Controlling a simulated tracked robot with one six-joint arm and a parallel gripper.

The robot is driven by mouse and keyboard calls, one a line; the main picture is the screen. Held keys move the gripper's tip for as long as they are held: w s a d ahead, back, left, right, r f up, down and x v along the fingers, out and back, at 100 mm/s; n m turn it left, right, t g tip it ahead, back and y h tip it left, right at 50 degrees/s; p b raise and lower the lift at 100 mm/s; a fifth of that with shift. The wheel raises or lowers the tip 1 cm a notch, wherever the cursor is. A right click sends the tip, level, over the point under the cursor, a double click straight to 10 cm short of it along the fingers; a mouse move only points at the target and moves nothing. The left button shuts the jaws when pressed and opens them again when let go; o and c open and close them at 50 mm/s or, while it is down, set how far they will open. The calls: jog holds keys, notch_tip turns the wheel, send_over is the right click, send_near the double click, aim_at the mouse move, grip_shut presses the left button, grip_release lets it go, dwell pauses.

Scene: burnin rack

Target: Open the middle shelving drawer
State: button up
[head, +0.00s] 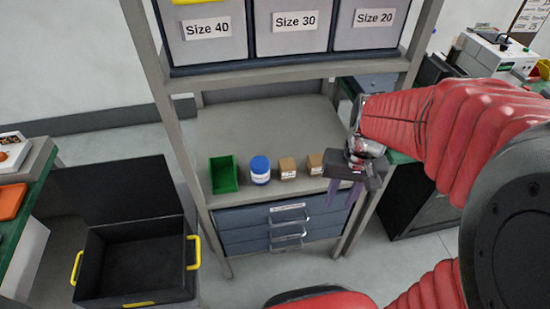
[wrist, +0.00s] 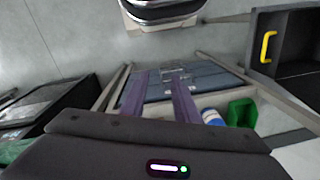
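A blue-grey drawer unit with several stacked drawers sits under the rack's lower shelf. Its middle drawer (head: 240,236) appears shut, and the metal middle handle (head: 288,235) shows at its centre. In the wrist view the drawer unit (wrist: 206,82) lies beyond the fingers, seen from another angle. My gripper (head: 343,203) has two purple fingers pointing down, apart with nothing between them. It is in front of the rack's right side, to the right of and above the handles. In the wrist view my gripper (wrist: 160,82) partly covers the drawer fronts.
The shelf holds a green bin (head: 223,175), a blue-lidded jar (head: 260,170) and two brown boxes (head: 287,168). The rack's right post (head: 362,215) is close to my gripper. An open black crate (head: 135,260) stands on the floor at left.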

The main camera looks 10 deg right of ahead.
jog(key=w+d+f+m+g+y, duration=0.2)
jog(key=d+f, duration=0.1)
jog(key=f, duration=0.5)
jog(key=m+t+y, duration=0.5)
jog(key=t+y, duration=0.2)
jog(key=y, duration=0.5)
send_near(291, 238)
jog(key=d, duration=0.3)
jog(key=shift+s+d+r, duration=0.2)
jog(key=shift+s+d, duration=0.05)
jog(key=shift+s, duration=0.25)
jog(key=shift+a, duration=0.1)
jog(key=x, duration=1.3)
jog(key=shift+w+a+f, duration=0.1)
jog(key=shift+a+f, duration=0.1)
jog(key=shift+a, duration=0.05)
